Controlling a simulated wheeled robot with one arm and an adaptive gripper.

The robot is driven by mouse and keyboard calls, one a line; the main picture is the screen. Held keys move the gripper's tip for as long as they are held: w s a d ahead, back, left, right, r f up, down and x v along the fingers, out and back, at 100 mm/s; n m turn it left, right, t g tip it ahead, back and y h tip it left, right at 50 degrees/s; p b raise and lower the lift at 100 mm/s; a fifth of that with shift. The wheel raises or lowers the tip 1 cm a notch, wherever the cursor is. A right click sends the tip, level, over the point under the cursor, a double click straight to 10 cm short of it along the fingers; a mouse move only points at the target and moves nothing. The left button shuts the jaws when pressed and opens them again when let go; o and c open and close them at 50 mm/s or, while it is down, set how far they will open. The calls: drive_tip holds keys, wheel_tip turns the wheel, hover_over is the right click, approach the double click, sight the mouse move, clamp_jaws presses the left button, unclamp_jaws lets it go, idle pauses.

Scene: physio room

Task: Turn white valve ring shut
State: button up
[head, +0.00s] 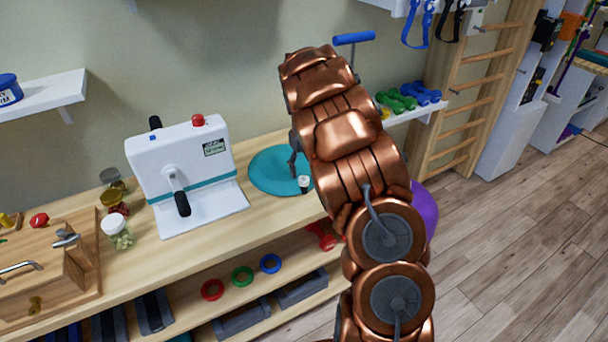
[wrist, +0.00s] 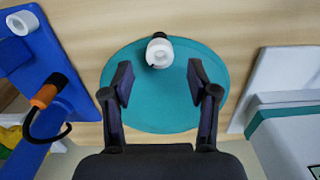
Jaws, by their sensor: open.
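The white valve ring (wrist: 159,53) shows in the wrist view, with a dark piece at its top. It is at the upper middle of a round teal mat (wrist: 135,112). In the head view the small white ring (head: 304,179) is at the mat's (head: 265,172) right side, close to my arm. My gripper (wrist: 160,82) is open, with one finger on each side of the picture's middle. The ring appears just beyond the gap between the fingertips, and nothing is held. In the head view my arm hides most of my gripper (head: 295,165).
A white crank machine (head: 190,165) stands left of the mat on the wooden bench. Its edge also shows at the right of the wrist view. A blue object (wrist: 45,75) with an orange-and-black part lies at the wrist view's left. Jars (head: 117,232) stand farther left.

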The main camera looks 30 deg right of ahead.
sight(304, 176)
wheel_tip(304, 176, down, 4)
drive_tip(key=shift+f+p, duration=0.1)
drive_tip(key=shift+p, duration=0.35)
clamp_jaws()
drive_tip(key=shift+m+b, duration=0.4)
drive_tip(key=m+b, duration=0.2)
drive_tip(key=m, duration=0.1)
drive_tip(key=shift+m, duration=0.3)
drive_tip(key=shift+m+b, duration=1.15)
drive_tip(key=shift+m, duration=1.25)
